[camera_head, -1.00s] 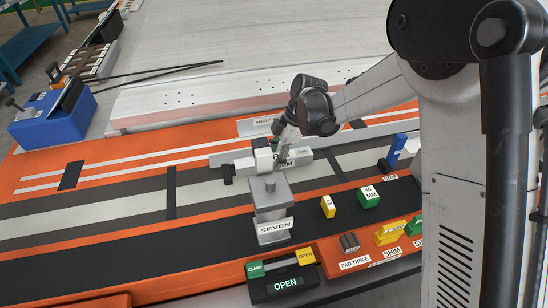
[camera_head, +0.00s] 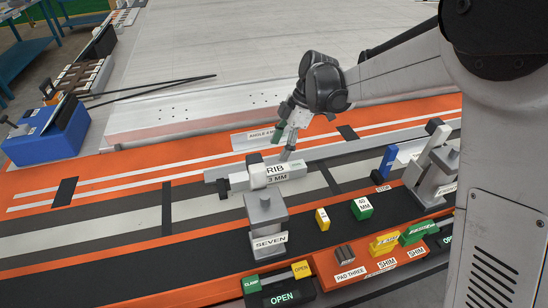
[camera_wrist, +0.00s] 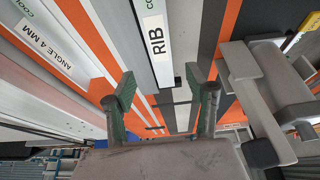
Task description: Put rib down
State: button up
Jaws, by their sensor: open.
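The rib (camera_head: 290,170) is a light grey bar labelled "RIB 3 MM". It lies on the striped jig, its left end at the clamp post labelled SEVEN (camera_head: 264,213); I cannot tell whether the clamp presses on it. In the wrist view the rib (camera_wrist: 154,40) runs lengthwise ahead of the fingers, its label facing the camera. My gripper (camera_head: 289,146) is open and empty, just behind and above the rib in the head view. In the wrist view its green-padded fingers (camera_wrist: 161,86) stand wide apart, with the rib's near end between their lines but no visible contact.
An angle piece (camera_head: 255,134) labelled "ANGLE 4 MM" lies behind the rib. A yellow block (camera_head: 322,219), a green 40 MM block (camera_head: 362,208) and a blue upright block (camera_head: 387,162) stand to the right. Another clamp post (camera_head: 430,172) is further right. Labelled pads and shims line the front.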

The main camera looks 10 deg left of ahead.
jog(key=s+d+r+m+t, duration=0.2)
jog(key=s+d+r+m, duration=0.15)
jog(key=d, duration=0.25)
jog(key=s+d+r+m+t+h, duration=0.1)
jog(key=s+d+r+m, duration=0.25)
jog(key=d+r, duration=0.2)
jog(key=s+d+r+m+t, duration=0.2)
jog(key=d+r+m, duration=0.25)
jog(key=d, duration=0.25)
jog(key=s+d+f+m+t+h, duration=0.2)
jog(key=s+d+m+t+h, duration=0.1)
jog(key=s+d+m, duration=0.9)
jog(key=s+d+t, duration=0.1)
jog(key=s+d, duration=0.1)
jog(key=shift+s+d+f, duration=0.15)
jog(key=shift+s+f, duration=0.1)
jog(key=shift+s, duration=0.15)
jog(key=shift+m, duration=0.25)
